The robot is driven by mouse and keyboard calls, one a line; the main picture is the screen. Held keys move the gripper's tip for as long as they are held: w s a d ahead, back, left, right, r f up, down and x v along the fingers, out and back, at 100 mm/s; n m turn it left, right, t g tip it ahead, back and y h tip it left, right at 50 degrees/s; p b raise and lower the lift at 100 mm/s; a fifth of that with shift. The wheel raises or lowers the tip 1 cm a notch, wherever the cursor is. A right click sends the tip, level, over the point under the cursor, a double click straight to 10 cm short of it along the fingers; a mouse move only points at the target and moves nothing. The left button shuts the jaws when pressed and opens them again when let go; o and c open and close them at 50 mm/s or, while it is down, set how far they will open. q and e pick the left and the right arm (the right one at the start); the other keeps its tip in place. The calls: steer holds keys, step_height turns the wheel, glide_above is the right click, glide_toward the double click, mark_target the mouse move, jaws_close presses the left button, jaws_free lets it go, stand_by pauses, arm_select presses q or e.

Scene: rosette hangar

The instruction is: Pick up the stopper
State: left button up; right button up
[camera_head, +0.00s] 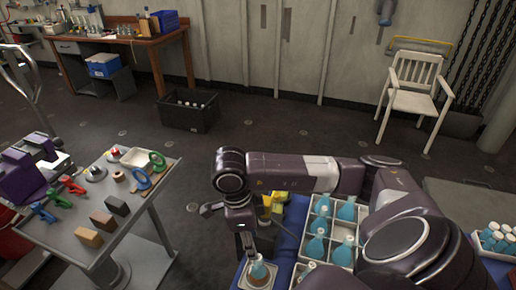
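My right arm reaches in from the lower right. Its gripper (246,254) points down just above a teal flask (258,271) near the bottom edge. The flask stands on a brownish round base in a pale tray (241,281). The gripper partly hides the flask's top, and I cannot tell whether it touches it or whether the fingers are open. No stopper shows clearly at the flask. A small tan cylinder (118,176) on the grey table at left may be a stopper, but it is too small to tell. My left gripper is not in view.
A white divided crate (304,238) of teal flasks stands right of the gripper on a blue surface, with yellow items (277,201) behind. A black crate (187,119) stands on the open floor.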

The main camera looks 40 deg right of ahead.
mark_target(258, 261)
steer(key=f+p, duration=0.1)
steer(key=f, duration=0.1)
steer(key=f+p, duration=0.1)
steer(key=f, duration=0.1)
steer(key=s+d+f, duration=0.1)
steer(key=f, duration=0.1)
steer(key=shift+d+p, duration=0.1)
steer(key=shift+p, duration=0.3)
steer(key=shift+f, duration=0.7)
steer(key=c, duration=1)
